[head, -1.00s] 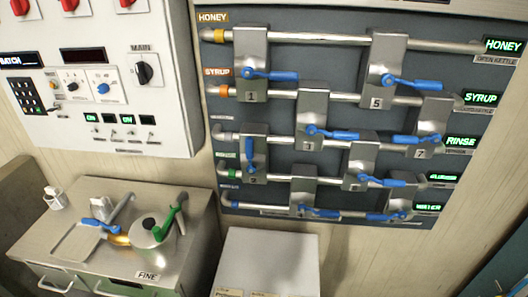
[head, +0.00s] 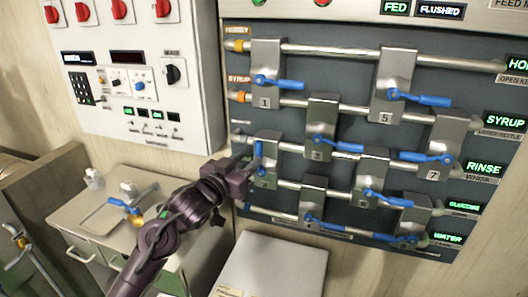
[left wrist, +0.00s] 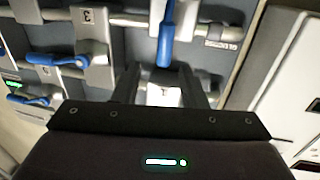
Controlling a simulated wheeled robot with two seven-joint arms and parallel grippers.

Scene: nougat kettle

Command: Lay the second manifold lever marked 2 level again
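The second lever's blue handle (head: 259,154) stands upright on its metal valve block (head: 269,143), at the left of the dark manifold panel. The other blue handles lie roughly level. My left gripper (head: 243,172) is just in front of the lower part of this block and hides its number label in the head view. In the left wrist view, the picture is upside down; my left gripper (left wrist: 163,88) has its fingers apart around the block's pale label, with the blue handle (left wrist: 167,35) beyond them. I cannot tell whether the fingers touch the block. My right gripper is not in view.
Neighbouring lever 3 (head: 338,145) and lever 1 (head: 278,84) are close by. A white control box (head: 140,80) hangs at the left. A metal counter (head: 85,210) and a white cabinet (head: 275,265) stand below the panel.

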